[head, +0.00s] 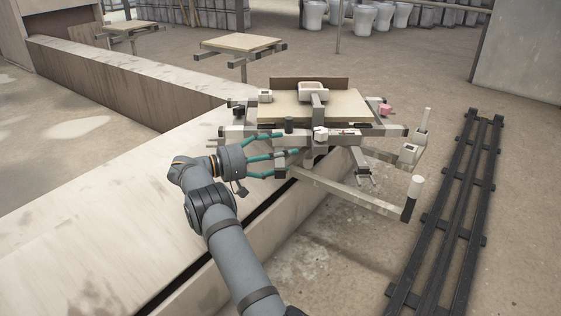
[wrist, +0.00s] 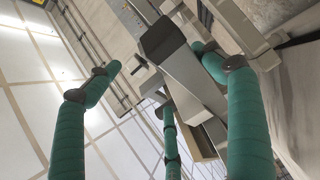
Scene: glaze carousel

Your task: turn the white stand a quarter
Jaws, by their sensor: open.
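The white stand (head: 338,187) is a frame of pale bars under a tan board (head: 285,110), at the right edge of a long pale ledge. A long bar runs from it toward the lower right and ends in an upright post with a white top (head: 413,190). My gripper (head: 282,155), with three teal fingers, is open at the stand's left side, close to its bars. In the wrist view, the open fingers (wrist: 158,72) spread around a grey-white bar (wrist: 190,80) of the stand. I cannot tell whether any finger touches it.
A white basin-like piece (head: 312,90) and small blocks sit on the stand. The pale ledge (head: 110,215) runs under my arm. A black rail rack (head: 450,215) lies on the floor at right. Another board-topped stand (head: 240,42) is behind. Floor between stand and rack is mostly clear.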

